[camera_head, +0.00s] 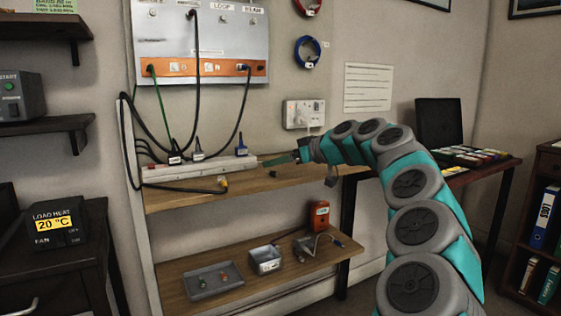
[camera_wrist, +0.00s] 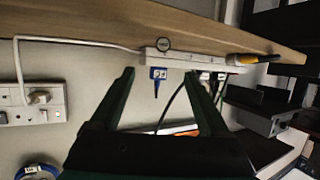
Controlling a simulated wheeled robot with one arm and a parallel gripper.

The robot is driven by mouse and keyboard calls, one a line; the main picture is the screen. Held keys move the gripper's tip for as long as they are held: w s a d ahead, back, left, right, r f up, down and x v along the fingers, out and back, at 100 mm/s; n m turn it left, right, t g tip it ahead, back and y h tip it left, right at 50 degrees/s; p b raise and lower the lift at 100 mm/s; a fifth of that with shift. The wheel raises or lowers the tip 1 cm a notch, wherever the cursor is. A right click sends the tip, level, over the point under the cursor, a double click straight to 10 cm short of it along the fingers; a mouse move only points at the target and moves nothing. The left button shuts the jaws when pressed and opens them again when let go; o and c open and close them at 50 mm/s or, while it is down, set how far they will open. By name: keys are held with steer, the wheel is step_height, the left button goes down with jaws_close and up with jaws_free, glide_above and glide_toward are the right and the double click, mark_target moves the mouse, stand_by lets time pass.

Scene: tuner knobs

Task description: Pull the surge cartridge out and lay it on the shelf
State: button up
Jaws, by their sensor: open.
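The white power strip (camera_head: 200,168) lies along the back of the upper wooden shelf (camera_head: 215,190). In the wrist view the strip (camera_wrist: 205,57) appears upside down, with a small round dark disc with a pale rim (camera_wrist: 163,44) near its end. The disc may be the surge cartridge's face; I cannot tell for sure. A blue plug (camera_wrist: 158,73) sits in the strip close by. My gripper (camera_head: 266,162) is at the strip's right end, pointing left along it. In the wrist view its two fingers are spread apart and empty, short of the strip.
Several plugs and cords rise from the strip to a wall panel (camera_head: 205,45). A wall outlet (camera_head: 302,114) is above. The lower shelf holds a grey tray (camera_head: 213,281) and an orange box (camera_head: 319,214).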

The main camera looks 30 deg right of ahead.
steer(key=shift+o, duration=0.3)
steer(key=v, duration=0.7)
steer(key=shift+s, duration=0.4)
steer(key=shift+r, duration=0.15)
steer(key=s+a+f+g, duration=0.1)
steer(key=s+a+g, duration=0.15)
steer(key=a, duration=0.55)
steer(key=s+a+f+n+g+y+p, duration=0.1)
steer(key=s+a+f, duration=0.15)
steer(key=a, duration=0.45)
steer(key=s+a+f+g, duration=0.1)
steer(key=s+a+g, duration=0.15)
steer(key=a, duration=0.55)
steer(key=s+a+f+g+h, duration=0.1)
steer(key=s+a+f+g, duration=0.1)
steer(key=s+a+f, duration=0.4)
steer(key=s+d+f+m+g+h+p, duration=0.1)
steer(key=s+f+m+g+h, duration=0.1)
steer(key=s+f, duration=0.4)
steer(key=s+d+f+m+g+h+p, duration=0.1)
steer(key=s+f, duration=0.5)
steer(key=s, duration=0.7)
steer(key=s+d+f+m+g+h+p, duration=0.1)
steer(key=s+d+f+m+g+h, duration=0.1)
steer(key=s+f, duration=0.4)
steer(key=s+m+g+h, duration=0.1)
steer(key=s, duration=0.2)
steer(key=shift+s+f, duration=0.3)
steer(key=shift+f, duration=0.05)
